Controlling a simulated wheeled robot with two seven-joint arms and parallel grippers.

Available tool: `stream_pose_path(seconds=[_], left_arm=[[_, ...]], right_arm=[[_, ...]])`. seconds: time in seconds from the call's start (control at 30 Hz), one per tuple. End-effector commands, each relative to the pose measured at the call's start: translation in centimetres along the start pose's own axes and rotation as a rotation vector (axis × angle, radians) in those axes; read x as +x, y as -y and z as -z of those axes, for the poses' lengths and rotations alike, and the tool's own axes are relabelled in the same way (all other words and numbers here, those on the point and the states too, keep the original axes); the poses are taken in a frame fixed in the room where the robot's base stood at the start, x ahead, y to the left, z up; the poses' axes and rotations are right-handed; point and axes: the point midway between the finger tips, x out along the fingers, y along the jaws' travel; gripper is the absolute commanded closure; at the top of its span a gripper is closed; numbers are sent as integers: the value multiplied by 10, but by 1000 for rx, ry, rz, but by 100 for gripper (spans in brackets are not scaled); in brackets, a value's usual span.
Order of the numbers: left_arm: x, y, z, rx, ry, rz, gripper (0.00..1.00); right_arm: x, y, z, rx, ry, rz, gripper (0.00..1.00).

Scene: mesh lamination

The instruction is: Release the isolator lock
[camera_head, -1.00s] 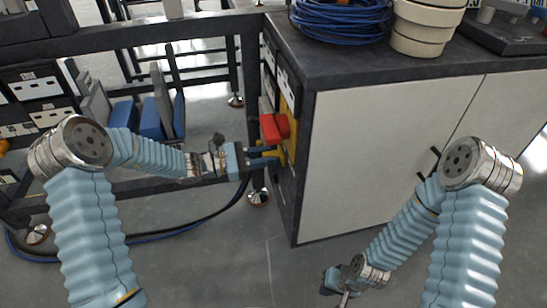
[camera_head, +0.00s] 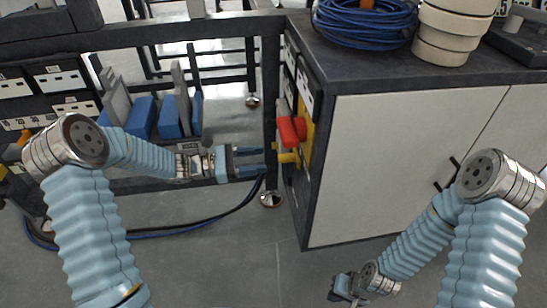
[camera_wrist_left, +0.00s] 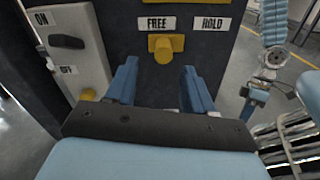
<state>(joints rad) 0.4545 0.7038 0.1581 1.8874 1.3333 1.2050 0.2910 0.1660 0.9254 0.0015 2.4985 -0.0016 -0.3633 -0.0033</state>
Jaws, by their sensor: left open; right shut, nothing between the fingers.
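The isolator lock is a yellow knob (camera_head: 287,156) on the dark side panel of the cabinet, below a red handle (camera_head: 291,130). In the left wrist view the knob (camera_wrist_left: 164,52) sits under the FREE label (camera_wrist_left: 157,23), left of the HOLD label (camera_wrist_left: 210,24). My left gripper (camera_head: 263,162) is open and points at the panel, its fingertips a little short of the knob. In the left wrist view its two fingers (camera_wrist_left: 158,80) are spread either side of the knob's line, with nothing between them. My right gripper (camera_head: 338,290) is shut and low, before the cabinet front.
In the left wrist view a grey plate (camera_wrist_left: 88,75) with a black lever (camera_wrist_left: 66,42) and an ON label is left of the knob. The cabinet top (camera_head: 345,70) carries a blue cable coil (camera_head: 365,22) and stacked beige rings (camera_head: 443,40). A rack frame stands behind my left arm.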

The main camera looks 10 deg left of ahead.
Motion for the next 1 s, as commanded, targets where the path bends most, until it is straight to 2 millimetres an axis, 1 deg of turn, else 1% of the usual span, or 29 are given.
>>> stream_pose_path(seconds=[0.03, 0.13, 0.2, 0.33, 0.5, 0.9, 1.0], left_arm=[[-14, -1, 0, 1, -2, -3, 47], [-36, -1, 0, 2, -2, -4, 47], [-48, 0, 0, 1, -2, -2, 47], [-64, 0, 0, 1, -1, -1, 47], [-70, 0, 0, 1, 0, 0, 47], [-70, 0, 0, 1, 0, 1, 47], [-66, 6, 6, -3, -23, 18, 47]], right_arm=[[0, 0, 0, 0, 0, 0, 100], [0, 0, 0, 0, 0, 0, 100], [0, 0, 0, 0, 0, 0, 100], [0, 0, 0, 0, 0, 0, 100], [0, 0, 0, 0, 0, 0, 100], [0, 0, 0, 0, 0, 0, 100], [0, 0, 0, 0, 0, 0, 100]])
